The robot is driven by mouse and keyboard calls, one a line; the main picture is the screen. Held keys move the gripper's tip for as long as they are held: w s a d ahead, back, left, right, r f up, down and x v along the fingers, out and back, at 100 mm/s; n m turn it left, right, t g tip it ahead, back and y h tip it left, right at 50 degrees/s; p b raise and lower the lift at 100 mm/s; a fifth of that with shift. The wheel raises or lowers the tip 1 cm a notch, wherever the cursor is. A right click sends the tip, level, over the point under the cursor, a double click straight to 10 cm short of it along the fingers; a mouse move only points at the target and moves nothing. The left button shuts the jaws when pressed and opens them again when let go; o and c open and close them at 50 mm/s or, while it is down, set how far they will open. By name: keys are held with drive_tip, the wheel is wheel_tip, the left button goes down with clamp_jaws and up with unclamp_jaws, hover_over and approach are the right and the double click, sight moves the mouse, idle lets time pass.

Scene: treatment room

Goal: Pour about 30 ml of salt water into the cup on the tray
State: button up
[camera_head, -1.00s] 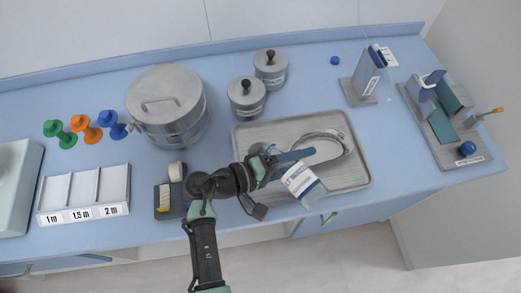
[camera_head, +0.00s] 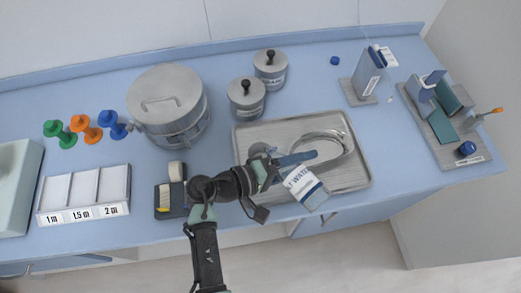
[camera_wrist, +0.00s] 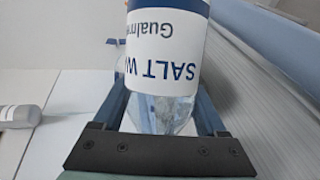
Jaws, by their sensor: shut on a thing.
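My gripper (camera_head: 294,162) is over the front part of the steel tray (camera_head: 350,184) and is shut on the salt water bottle (camera_head: 308,189). The bottle is clear with a white and dark blue label and lies tilted in the head view, toward the tray's front edge. In the wrist view the bottle (camera_wrist: 165,55) stands between the fingers, its lettering upside down. A small grey round thing (camera_head: 259,149), perhaps the cup, is on the tray just behind my gripper and partly hidden by it. I cannot see any water leaving the bottle.
A curved steel dish (camera_head: 338,146) lies on the tray, close to my fingers. Two lidded canisters (camera_head: 246,99) (camera_head: 270,67) and a large steel drum (camera_head: 167,104) stand behind. A dark holder with rolls (camera_head: 170,199) is left of my wrist.

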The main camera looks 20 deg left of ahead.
drive_tip(key=shift+r, duration=0.1)
drive_tip(key=shift+a+f+m+y+b, duration=0.1)
drive_tip(key=shift+f+m+y+b, duration=0.2)
drive_tip(key=shift+m+y+b, duration=0.6)
drive_tip(key=shift+w+a+r+m+p, duration=0.1)
drive_tip(key=shift+r+m+p, duration=0.2)
drive_tip(key=shift+r+m, duration=0.15)
drive_tip(key=shift+w+a+r+m+p, duration=0.1)
drive_tip(key=shift+r+m+p, duration=0.15)
drive_tip(key=shift+r+m, duration=0.15)
drive_tip(key=shift+r, duration=0.1)
drive_tip(key=shift+w+a+f+m+t+y+b, duration=0.1)
drive_tip(key=shift+a+f+m+t+y+b, duration=0.25)
drive_tip(key=shift+m+b, duration=0.3)
drive_tip(key=shift+a+r, duration=0.1)
